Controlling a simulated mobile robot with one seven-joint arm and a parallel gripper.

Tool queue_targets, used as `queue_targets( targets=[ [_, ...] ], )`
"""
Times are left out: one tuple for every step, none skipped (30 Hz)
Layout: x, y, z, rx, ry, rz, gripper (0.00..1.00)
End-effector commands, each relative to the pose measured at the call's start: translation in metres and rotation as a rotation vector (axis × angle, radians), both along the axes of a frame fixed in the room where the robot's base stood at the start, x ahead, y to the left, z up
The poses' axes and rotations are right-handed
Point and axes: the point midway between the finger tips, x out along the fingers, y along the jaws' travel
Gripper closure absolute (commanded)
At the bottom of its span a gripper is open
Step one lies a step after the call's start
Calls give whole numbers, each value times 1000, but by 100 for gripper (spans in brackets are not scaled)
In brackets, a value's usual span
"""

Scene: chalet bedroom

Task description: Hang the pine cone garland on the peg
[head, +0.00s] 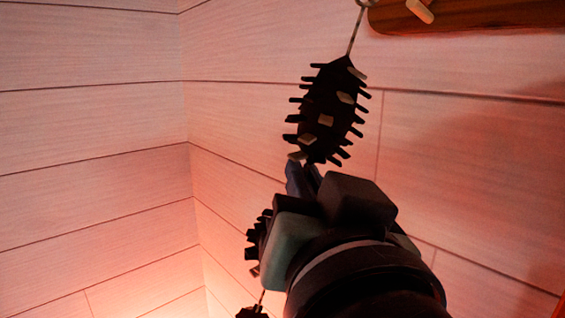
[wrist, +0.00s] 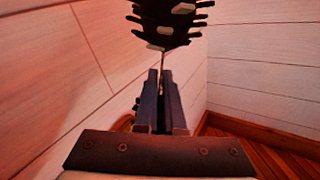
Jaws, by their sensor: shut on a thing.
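The pine cone garland shows in the head view as a dark top cone (head: 328,112) with blunt scales, hanging below a thin string. The string rises to a small ring at the upper picture edge, by the left end of a wooden board (head: 478,14). A pale peg (head: 420,10) juts from the board, right of the ring. I cannot tell whether the ring touches anything. My gripper (head: 307,177) is shut on the garland just below the top cone. The wrist view shows the cone (wrist: 165,22) beyond my closed fingers (wrist: 161,78). Lower cones (head: 254,240) are partly hidden behind my gripper.
Pale plank walls (head: 90,130) meet in a corner left of my gripper. The board is fixed on the right-hand wall. In the wrist view, a wooden floor (wrist: 270,150) and baseboard show at lower right. The space left of the garland is clear.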

Motion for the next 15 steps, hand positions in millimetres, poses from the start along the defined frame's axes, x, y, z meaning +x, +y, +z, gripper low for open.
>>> queue_targets(
  targets=[
    [1, -2, 3, 2, 1, -2, 100],
    [2, -3, 2, 2, 2, -2, 100],
    [3, -5, 2, 2, 2, -2, 100],
    [4, -5, 2, 2, 1, -2, 100],
    [5, -7, 0, 2, 0, -2, 100],
    [6, -9, -2, 1, -1, -2, 100],
    [8, -10, -2, 0, -1, -2, 100],
    [9, -12, -2, 1, -1, -3, 100],
    [11, -13, -2, 1, -1, -2, 100],
    [12, -15, -3, 1, -2, -3, 100],
    [13, -16, -3, 1, -2, -3, 100],
    [14, -18, -3, 1, -2, -3, 100],
    [16, -19, -3, 1, -1, -2, 100],
    [17, -21, -3, 1, -1, -2, 100],
    [18, -22, -4, 1, -2, -3, 100]
  ],
)
